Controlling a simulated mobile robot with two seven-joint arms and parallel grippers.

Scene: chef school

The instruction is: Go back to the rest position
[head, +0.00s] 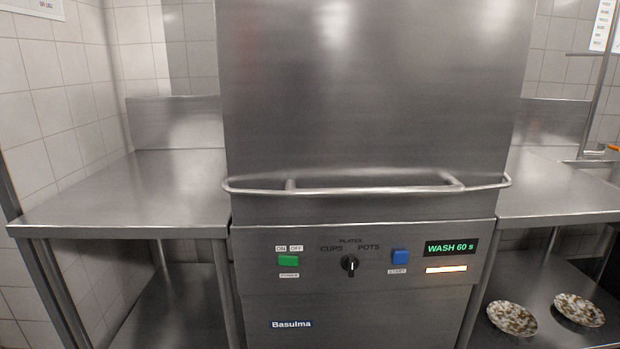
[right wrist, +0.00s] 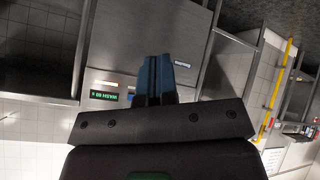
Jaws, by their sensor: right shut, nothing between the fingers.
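My right gripper (right wrist: 154,75) shows in the right wrist view with its two blue-grey fingers together and nothing between them. Behind it, turned over in that view, is the front panel of the steel dishwasher (right wrist: 112,80). In the head view the dishwasher (head: 375,90) stands straight ahead with its hood down and its long bar handle (head: 370,189) low across the front. Its display (head: 450,247) reads "WASH 60 s". Neither gripper shows in the head view, and my left gripper is in no view.
Bare steel counters stand left (head: 130,195) and right (head: 550,190) of the dishwasher. Two speckled plates (head: 512,319) (head: 579,310) lie on the lower right shelf. The panel has a green button (head: 288,260), a dial (head: 350,265) and a blue button (head: 400,256). A yellow pole (right wrist: 281,90) shows in the right wrist view.

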